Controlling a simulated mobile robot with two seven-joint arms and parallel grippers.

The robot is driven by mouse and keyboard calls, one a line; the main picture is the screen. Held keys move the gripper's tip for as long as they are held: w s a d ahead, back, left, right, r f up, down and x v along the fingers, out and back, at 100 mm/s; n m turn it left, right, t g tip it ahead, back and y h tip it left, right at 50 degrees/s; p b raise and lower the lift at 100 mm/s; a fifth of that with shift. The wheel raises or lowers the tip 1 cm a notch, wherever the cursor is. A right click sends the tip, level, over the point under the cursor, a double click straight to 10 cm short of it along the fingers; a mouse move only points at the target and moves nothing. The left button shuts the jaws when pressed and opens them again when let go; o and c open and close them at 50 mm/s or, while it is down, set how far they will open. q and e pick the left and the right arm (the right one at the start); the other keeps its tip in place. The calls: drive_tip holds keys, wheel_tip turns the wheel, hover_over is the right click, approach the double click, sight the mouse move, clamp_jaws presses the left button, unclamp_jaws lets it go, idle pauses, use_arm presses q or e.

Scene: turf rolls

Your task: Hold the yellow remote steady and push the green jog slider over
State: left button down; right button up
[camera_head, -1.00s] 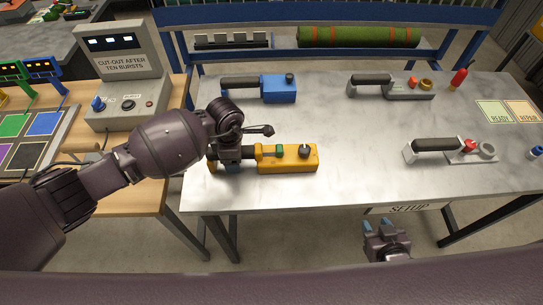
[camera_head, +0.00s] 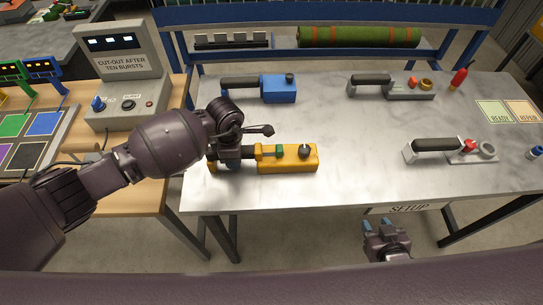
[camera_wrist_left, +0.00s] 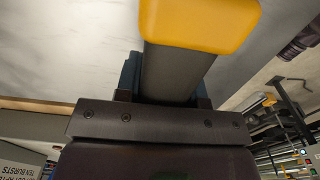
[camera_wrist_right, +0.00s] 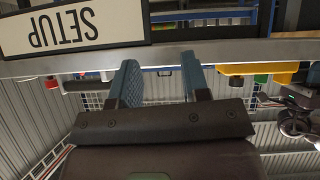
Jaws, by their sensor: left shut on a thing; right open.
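The yellow remote (camera_head: 288,166) lies on the grey bench near its front left edge. Its green jog slider (camera_head: 279,154) and a dark knob (camera_head: 304,151) are on its top. My left gripper (camera_head: 232,160) is shut on the remote's dark handle; the left wrist view shows the handle (camera_wrist_left: 172,72) between the fingers and the yellow end (camera_wrist_left: 200,22) beyond. My right gripper (camera_head: 379,225) is open and empty, below and in front of the bench's front edge. The right wrist view shows its two blue fingers (camera_wrist_right: 160,82) apart with nothing between them.
A blue remote (camera_head: 279,88), a grey remote (camera_head: 408,88) and a light remote with a red control (camera_head: 470,154) lie on the bench. A red bottle-like object (camera_head: 459,77) stands at the back right. The SETUP sign (camera_head: 409,208) hangs at the front edge. The bench middle is clear.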

drive_tip(key=c, duration=0.4)
drive_tip(key=shift+w+d+f+m+g, duration=0.2)
drive_tip(key=shift+w+m+g, duration=0.15)
drive_tip(key=shift+m+g, duration=0.15)
clamp_jaws()
drive_tip(key=w+a+r+n+g+y, duration=0.1)
drive_tip(key=w+a+r+g+y, duration=0.4)
drive_tip(key=w+a+r, duration=1)
wheel_tip(320, 180, up, 2)
drive_tip(key=shift+w+a+g+y, duration=0.2)
drive_tip(key=shift+a+g+y, duration=0.2)
drive_tip(key=shift+a+y, duration=0.1)
drive_tip(key=shift+n, duration=0.3)
